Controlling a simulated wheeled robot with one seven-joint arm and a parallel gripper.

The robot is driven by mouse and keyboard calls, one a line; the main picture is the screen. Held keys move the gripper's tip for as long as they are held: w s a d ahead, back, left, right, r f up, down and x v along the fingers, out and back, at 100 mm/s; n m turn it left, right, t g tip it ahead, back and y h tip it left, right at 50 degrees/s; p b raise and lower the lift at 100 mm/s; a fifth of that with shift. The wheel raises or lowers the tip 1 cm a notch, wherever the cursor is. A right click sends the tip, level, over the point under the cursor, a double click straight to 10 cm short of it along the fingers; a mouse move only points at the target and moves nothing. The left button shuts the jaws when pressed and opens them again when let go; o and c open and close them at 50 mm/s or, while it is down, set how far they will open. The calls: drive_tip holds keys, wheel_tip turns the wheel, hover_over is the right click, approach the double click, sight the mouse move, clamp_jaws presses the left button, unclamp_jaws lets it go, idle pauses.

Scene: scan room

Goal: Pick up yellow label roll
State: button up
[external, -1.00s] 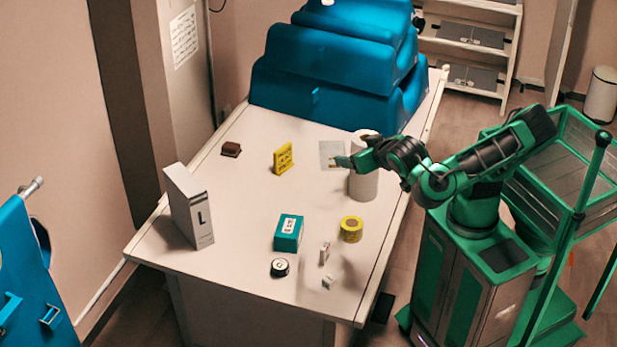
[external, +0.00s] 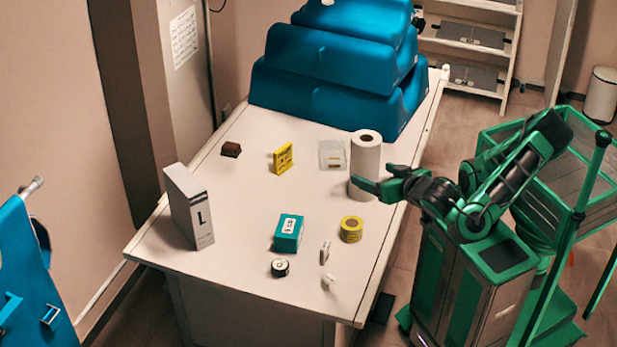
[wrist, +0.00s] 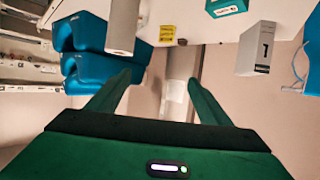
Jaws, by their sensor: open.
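The yellow label roll (external: 351,229) stands on the white table near its right edge, to the right of a teal box. My gripper (external: 372,183) is open and empty, above the table's right side beside the paper towel roll and farther back than the label roll. In the wrist view my gripper (wrist: 158,82) shows two green fingers spread apart with nothing between them. I cannot make out the label roll in the wrist view.
A paper towel roll (external: 364,160) stands close to my gripper. The teal box (external: 288,232), a black tape roll (external: 280,267) and small white items (external: 326,253) lie around the label roll. Blue foam wedges (external: 325,90) fill the table's far end.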

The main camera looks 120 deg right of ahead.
approach(351, 228)
drive_tip(key=shift+s+d+f, duration=0.5)
drive_tip(key=shift+s+d, duration=0.1)
drive_tip(key=shift+s, duration=0.05)
drive_tip(key=x, duration=0.5)
drive_tip(key=shift+a+f, duration=0.15)
drive_tip(key=shift+f, duration=0.15)
drive_tip(key=shift+x, duration=3)
drive_tip(key=c, duration=1.2)
